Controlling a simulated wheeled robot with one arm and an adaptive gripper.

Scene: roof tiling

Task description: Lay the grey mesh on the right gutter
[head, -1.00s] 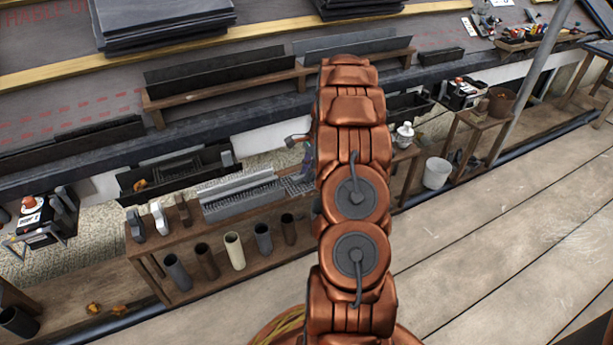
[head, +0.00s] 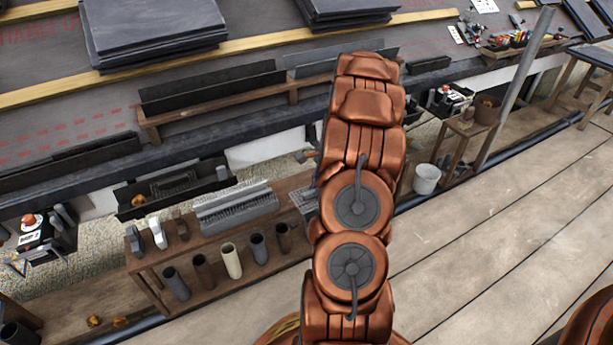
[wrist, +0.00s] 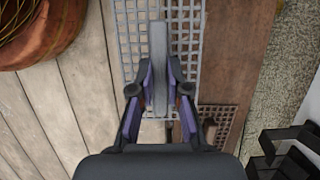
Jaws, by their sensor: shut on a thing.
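In the wrist view my gripper (wrist: 158,98) is shut on a grey upright bar that stands over the grey mesh (wrist: 184,45). The mesh is a flat open grid reaching past the top edge of that view. A bit of grey mesh (head: 304,199) shows left of my arm in the head view, near the bench's right end. My arm hides the gripper there. The right gutter is not clearly visible; my arm covers the area right of the left dark gutter (head: 135,208), which hangs at the eave with orange leaves and a grid in it.
A wooden bench (head: 145,272) carries grey brackets, a ribbed grey strip (head: 237,208) and several pipe pieces (head: 231,260). A brown grid (wrist: 222,120) lies low in the wrist view. A white bucket (head: 427,179) stands right of my arm.

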